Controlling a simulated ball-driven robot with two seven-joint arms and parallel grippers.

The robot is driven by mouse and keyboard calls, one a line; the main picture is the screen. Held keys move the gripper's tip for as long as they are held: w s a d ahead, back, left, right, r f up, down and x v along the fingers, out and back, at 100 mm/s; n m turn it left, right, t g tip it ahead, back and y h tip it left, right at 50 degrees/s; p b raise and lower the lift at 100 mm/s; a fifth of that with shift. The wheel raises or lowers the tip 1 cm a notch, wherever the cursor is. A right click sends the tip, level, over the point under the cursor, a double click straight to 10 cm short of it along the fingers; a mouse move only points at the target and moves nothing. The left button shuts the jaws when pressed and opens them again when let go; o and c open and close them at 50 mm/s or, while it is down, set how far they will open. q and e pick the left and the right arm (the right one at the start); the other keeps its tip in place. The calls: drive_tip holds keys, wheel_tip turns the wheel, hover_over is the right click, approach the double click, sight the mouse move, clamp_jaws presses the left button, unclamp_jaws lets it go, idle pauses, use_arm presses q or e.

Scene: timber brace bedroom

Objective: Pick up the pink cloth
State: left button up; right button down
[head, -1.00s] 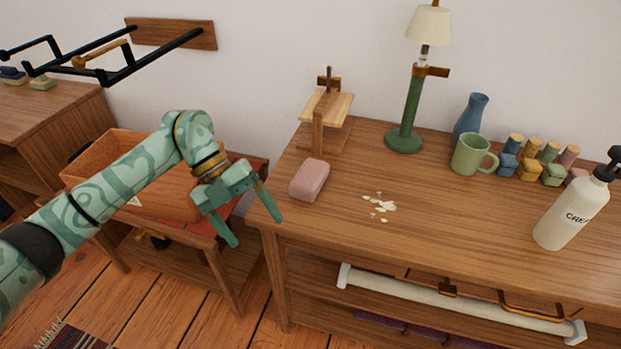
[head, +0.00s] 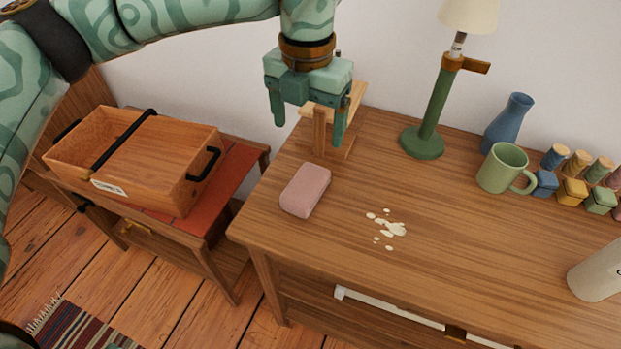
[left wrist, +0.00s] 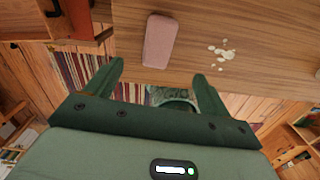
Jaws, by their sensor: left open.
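The pink cloth (head: 305,190) is a small rounded block lying near the left end of the wooden dresser top. It also shows in the left wrist view (left wrist: 160,40), beyond and between the fingertips. My left gripper (head: 307,130) is open and empty, pointing down. In the head view it appears above the cloth, in front of the small wooden stand, apart from the cloth. In the left wrist view the two fingers (left wrist: 160,72) are spread wide with nothing between them. My right gripper is not in view.
White spilled bits (head: 387,228) lie right of the cloth. The wooden stand (head: 322,135), green lamp (head: 428,125), green mug (head: 503,168), blue vase (head: 508,122) and a pale bottle (head: 600,275) stand on the dresser (head: 450,260). A wooden crate (head: 130,165) sits on a lower table at left.

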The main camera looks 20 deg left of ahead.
sight(308, 178)
use_arm(q)
wheel_tip(308, 178, down, 10)
drive_tip(key=b, duration=0.3)
drive_tip(key=shift+w+b, duration=0.15)
drive_tip(key=shift+b, duration=0.15)
wheel_tip(308, 178, down, 2)
drive_tip(key=shift+b, duration=0.8)
wheel_tip(308, 178, down, 3)
drive_tip(key=shift+w+r+b, duration=0.1)
drive_tip(key=shift+r+b, duration=0.05)
drive_tip(key=shift+b, duration=0.75)
drive_tip(key=c, duration=1.1)
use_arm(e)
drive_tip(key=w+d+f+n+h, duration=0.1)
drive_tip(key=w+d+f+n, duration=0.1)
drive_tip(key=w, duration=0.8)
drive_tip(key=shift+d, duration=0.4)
